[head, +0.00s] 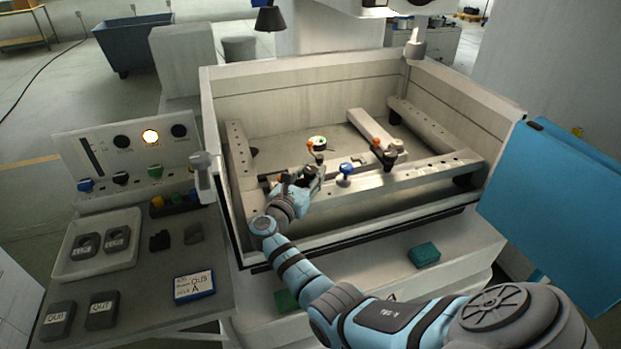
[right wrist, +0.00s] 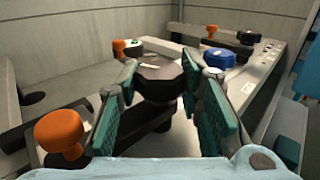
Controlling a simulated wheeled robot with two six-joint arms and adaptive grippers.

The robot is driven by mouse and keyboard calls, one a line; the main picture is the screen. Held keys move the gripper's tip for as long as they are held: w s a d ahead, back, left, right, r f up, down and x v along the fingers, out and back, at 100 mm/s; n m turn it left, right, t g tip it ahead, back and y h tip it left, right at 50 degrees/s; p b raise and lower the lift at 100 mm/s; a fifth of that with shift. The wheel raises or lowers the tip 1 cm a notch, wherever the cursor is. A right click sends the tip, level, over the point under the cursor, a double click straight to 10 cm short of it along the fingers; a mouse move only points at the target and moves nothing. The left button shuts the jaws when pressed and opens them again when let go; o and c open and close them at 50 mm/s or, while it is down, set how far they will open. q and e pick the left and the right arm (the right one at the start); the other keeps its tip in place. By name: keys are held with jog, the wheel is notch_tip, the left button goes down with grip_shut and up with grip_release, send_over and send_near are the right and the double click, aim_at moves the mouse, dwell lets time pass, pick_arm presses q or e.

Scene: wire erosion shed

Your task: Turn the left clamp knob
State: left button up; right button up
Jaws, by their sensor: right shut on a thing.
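The left clamp knob (right wrist: 160,78) is a black, many-sided knob with a pale mark on top. In the right wrist view it sits between the two green-padded fingers of my right gripper (right wrist: 162,100). My right gripper also shows in the head view (head: 313,176), reaching into the tank from the front. An orange knob (right wrist: 60,132) stands close at the left of the gripper. The right clamp knob (head: 390,156), also black, stands apart on the right clamp. My left gripper is not in view.
A blue knob (head: 346,168) stands on the front rail just right of my gripper. Another orange knob (head: 376,143) is by the right clamp. The tank wall (head: 225,205) rises around the rails. A side bench at left holds a tray (head: 70,268) and labelled blocks.

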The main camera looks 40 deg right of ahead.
dwell(0.3)
jog(key=o, duration=1.2)
jog(key=shift+c, duration=0.2)
